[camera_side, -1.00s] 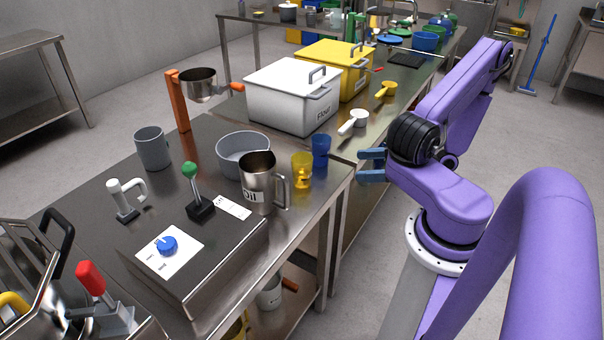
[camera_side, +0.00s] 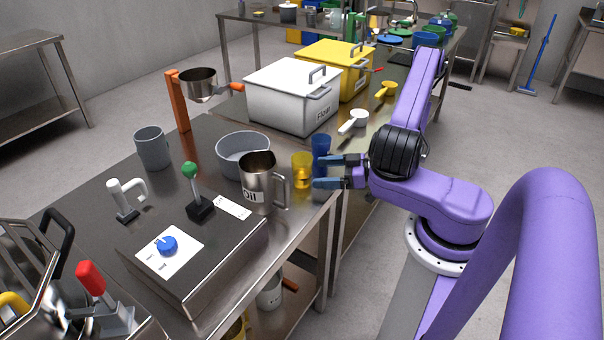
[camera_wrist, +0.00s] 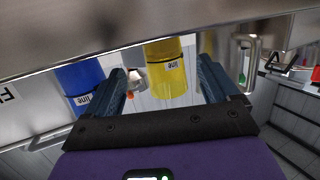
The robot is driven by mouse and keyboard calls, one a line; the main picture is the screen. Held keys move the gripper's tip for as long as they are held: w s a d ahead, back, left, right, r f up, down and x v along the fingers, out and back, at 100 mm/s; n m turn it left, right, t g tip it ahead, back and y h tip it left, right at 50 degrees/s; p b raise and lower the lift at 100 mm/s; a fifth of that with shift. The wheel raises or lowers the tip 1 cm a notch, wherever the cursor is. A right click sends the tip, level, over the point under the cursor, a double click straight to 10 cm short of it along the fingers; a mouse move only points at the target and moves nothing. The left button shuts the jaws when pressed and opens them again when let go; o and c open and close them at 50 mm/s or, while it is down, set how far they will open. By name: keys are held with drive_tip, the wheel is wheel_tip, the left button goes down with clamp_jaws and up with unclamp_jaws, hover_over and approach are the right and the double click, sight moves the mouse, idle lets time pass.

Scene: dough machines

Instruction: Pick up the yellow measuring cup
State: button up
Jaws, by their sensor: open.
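The yellow measuring cup (camera_side: 302,164) stands upright near the front edge of the steel table, between the steel oil jug (camera_side: 257,180) and the blue cup (camera_side: 321,147). In the wrist view the blue cup (camera_wrist: 82,84) sits outside my left-hand finger.
A grey bowl (camera_side: 243,160) stands behind the jug. The white flour bin (camera_side: 285,105), a white scoop (camera_side: 357,120) and a yellow scoop (camera_side: 386,90) are farther back. A control box with a blue knob (camera_side: 165,244) is at front left. The table edge runs under my gripper.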

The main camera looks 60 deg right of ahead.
sight(302, 169)
drive_tip(key=shift+a+x, duration=0.1)
drive_tip(key=shift+x, duration=1.55)
drive_tip(key=shift+a+x, duration=0.15)
drive_tip(key=shift+x, duration=1.45)
drive_tip(key=shift+r, duration=0.1)
drive_tip(key=c, duration=1.2)
drive_tip(key=shift+r, duration=0.75)
drive_tip(key=shift+s+a+r, duration=0.6)
drive_tip(key=shift+s+r, duration=1.3)
drive_tip(key=shift+s, duration=0.35)
drive_tip(key=shift+s+a+r, duration=0.6)
drive_tip(key=shift+s+r, duration=1.35)
drive_tip(key=shift+s, duration=0.35)
drive_tip(key=shift+s+a+r, duration=0.6)
drive_tip(key=shift+s+r, duration=1.3)
drive_tip(key=shift+s, duration=0.35)
